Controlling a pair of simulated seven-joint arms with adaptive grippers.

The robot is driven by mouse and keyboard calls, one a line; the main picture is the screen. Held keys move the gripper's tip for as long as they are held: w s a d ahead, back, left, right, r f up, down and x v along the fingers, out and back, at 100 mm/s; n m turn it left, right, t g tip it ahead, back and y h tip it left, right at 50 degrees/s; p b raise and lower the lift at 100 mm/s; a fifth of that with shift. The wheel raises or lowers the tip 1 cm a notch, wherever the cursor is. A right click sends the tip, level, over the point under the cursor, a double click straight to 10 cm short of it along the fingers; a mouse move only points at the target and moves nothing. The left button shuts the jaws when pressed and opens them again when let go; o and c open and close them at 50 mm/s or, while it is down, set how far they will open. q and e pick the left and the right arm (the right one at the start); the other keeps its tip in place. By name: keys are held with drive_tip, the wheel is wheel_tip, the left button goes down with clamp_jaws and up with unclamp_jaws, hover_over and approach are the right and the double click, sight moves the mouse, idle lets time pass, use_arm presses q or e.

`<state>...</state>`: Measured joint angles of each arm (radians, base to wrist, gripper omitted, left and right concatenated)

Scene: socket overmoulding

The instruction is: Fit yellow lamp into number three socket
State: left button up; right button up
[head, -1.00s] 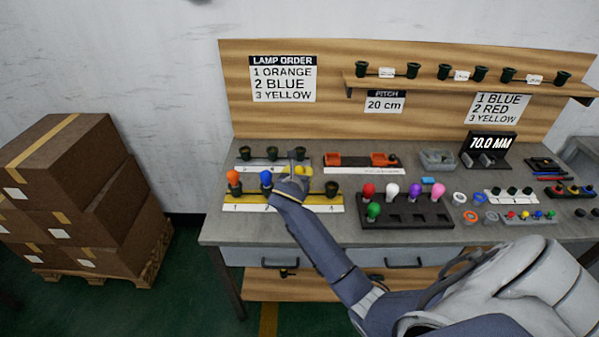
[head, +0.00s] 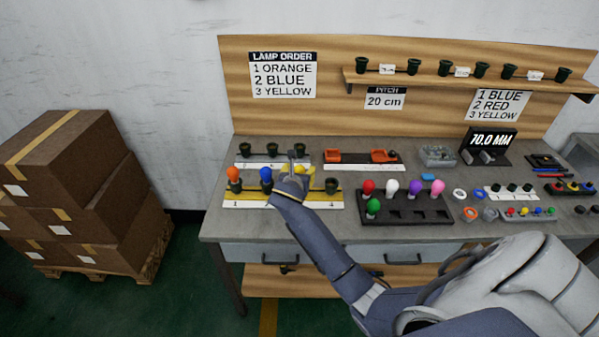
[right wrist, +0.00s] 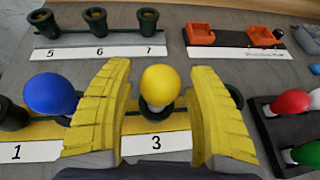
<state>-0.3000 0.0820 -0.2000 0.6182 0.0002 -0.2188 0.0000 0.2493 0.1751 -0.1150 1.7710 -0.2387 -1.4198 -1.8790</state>
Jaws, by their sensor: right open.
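The yellow lamp (right wrist: 160,86) stands in the socket above the label 3 in the right wrist view, its pale base inside the dark socket ring (right wrist: 157,111). My right gripper (right wrist: 158,75) is open, one yellow finger on each side of the lamp, with gaps showing. In the head view my right gripper (head: 292,171) largely covers the lamp and socket. The yellow socket strip (head: 317,195) also carries an orange lamp (head: 232,173) at position 1 and a blue lamp (head: 266,175) beside it. The socket at 4 (head: 331,186) is empty. My left gripper is not in view.
An empty socket strip (right wrist: 98,52) numbered 5 to 7 lies behind. A black tray (head: 400,213) with red, white, purple, pink and green lamps is to the right. An orange-holder fixture (head: 361,159) sits behind it. The lamp order sign (head: 283,76) lists yellow third.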

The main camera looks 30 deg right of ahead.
drive_tip(key=v, duration=1.2)
drive_tip(key=shift+a, duration=0.1)
drive_tip(key=s+a+f+m+g+y, duration=0.1)
drive_tip(key=s+f+m, duration=0.3)
drive_tip(key=s+m, duration=0.45)
drive_tip(key=s+f+m+g+y, duration=0.15)
drive_tip(key=s+f+m, duration=0.35)
drive_tip(key=s, duration=0.6)
drive_tip(key=s+a+f+m+y, duration=0.15)
drive_tip(key=s+f+m, duration=0.25)
drive_tip(key=s+m, duration=0.45)
drive_tip(key=s+a+f+n+g+y, duration=0.1)
drive_tip(key=s+a+f+y, duration=0.1)
drive_tip(key=f, duration=1.3)
drive_tip(key=s+a+f+g+y, duration=0.1)
drive_tip(key=a+f+g, duration=0.15)
drive_tip(key=f, duration=1.35)
drive_tip(key=s+f+m+g+y, duration=0.1)
drive_tip(key=s+f+m+g, duration=0.1)
drive_tip(key=s+f, duration=1.9)
drive_tip(key=shift+s+a+m+g+y, duration=0.3)
drive_tip(key=shift+s+m, duration=0.2)
drive_tip(key=shift+s, duration=0.25)
